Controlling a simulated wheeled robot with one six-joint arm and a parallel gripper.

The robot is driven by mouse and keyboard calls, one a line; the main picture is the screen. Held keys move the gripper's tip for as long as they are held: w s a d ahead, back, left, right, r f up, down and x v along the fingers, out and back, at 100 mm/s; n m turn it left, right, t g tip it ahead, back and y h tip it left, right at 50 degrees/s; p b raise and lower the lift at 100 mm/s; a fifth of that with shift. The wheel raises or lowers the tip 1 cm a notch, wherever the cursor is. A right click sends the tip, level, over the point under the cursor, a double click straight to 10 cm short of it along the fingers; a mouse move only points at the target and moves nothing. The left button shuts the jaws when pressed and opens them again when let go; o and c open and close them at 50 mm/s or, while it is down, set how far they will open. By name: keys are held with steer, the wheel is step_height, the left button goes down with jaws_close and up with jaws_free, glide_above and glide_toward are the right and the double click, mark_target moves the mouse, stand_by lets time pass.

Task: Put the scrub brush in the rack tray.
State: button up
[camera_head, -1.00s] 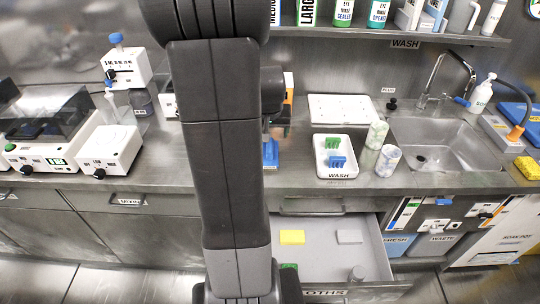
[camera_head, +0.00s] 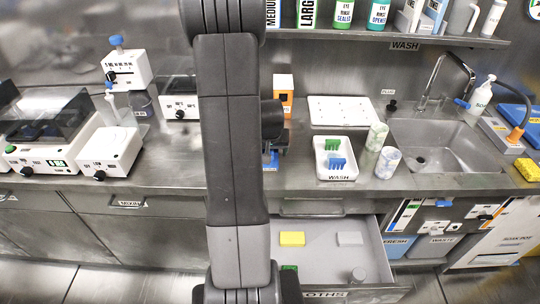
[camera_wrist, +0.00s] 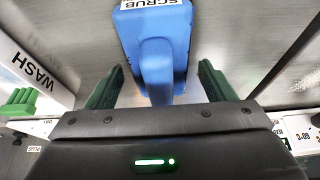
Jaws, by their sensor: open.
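The scrub brush is blue with a white SCRUB label. In the wrist view the brush (camera_wrist: 160,45) lies on the steel counter, its narrower handle end reaching in between my two green fingers. My gripper (camera_wrist: 160,78) is open around that end, and I cannot tell whether either finger touches it. In the head view only a bit of the brush (camera_head: 270,166) shows below my dark gripper (camera_head: 272,150), beside my arm. The white tray labelled WASH (camera_head: 336,178) stands to the right, holding a green and a blue rack. Its wall also shows at left in the wrist view (camera_wrist: 30,65).
An orange-and-white device (camera_head: 283,92) stands behind my gripper. An open drawer (camera_head: 325,262) juts out below the counter.

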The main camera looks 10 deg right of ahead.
steer(key=shift+c, duration=0.5)
steer(key=c, duration=1.1)
